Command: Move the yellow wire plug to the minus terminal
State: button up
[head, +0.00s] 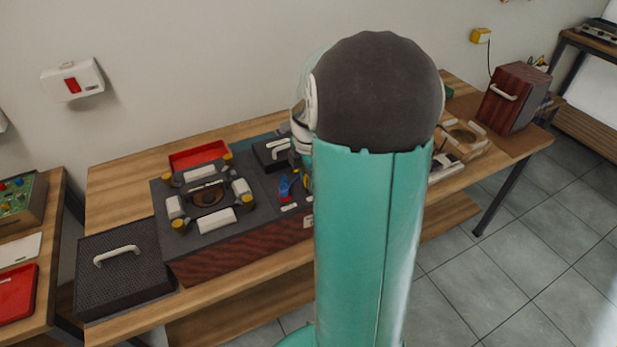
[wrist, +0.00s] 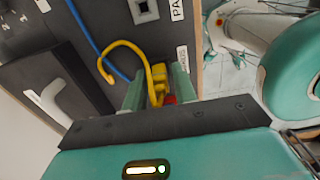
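The yellow wire plug (wrist: 158,74) is between the two green fingertips of my gripper (wrist: 158,92) in the wrist view. The fingers are close together and look shut on it. Its yellow wire (wrist: 125,44) loops up and to the left over the dark panel. A small red part shows low between the fingers; I cannot tell what it is. A white label (wrist: 182,57), which seems to read MINUS, is just right of the fingers. The terminal itself is not clearly visible. In the head view my arm hides the gripper.
A blue wire (wrist: 92,32) runs across the panel beside the yellow one. A square socket (wrist: 145,11) is above. A white handle (wrist: 50,100) is at left. In the head view, a black box (head: 120,262) and a red tray (head: 198,155) flank the dark console (head: 160,205) on the bench.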

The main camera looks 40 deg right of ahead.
jog(key=shift+o, duration=0.9)
notch_tip(320, 180, up, 19)
dwell(0.6)
jog(key=shift+f, duration=0.1)
